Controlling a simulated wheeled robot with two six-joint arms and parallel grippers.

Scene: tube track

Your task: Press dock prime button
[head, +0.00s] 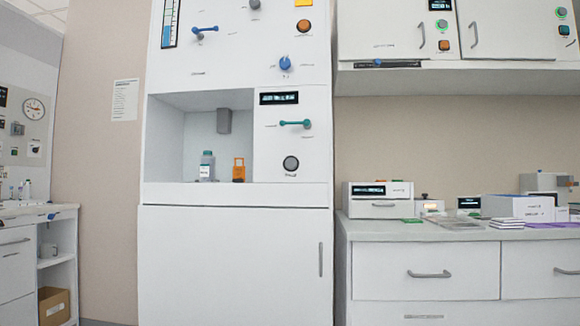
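A tall white cabinet unit (240,195) stands in the middle of the head view, with an open recess (200,135) holding a grey-and-green bottle (207,166) and an orange object (239,169). Right of the recess is a small panel with a dark display (279,98), a teal lever handle (295,123) and a round dark grey button (291,163). More controls sit above: an orange button (303,26), a blue knob (285,63) and a blue lever (204,30). The labels are too small to read, so I cannot tell which is the dock prime button. Neither gripper is in view.
A counter with drawers (425,272) stands right of the cabinet, carrying boxed instruments (378,199) and trays. Wall cupboards (400,30) hang above it. Another bench (22,250) is at the far left. Nothing blocks the view of the cabinet front.

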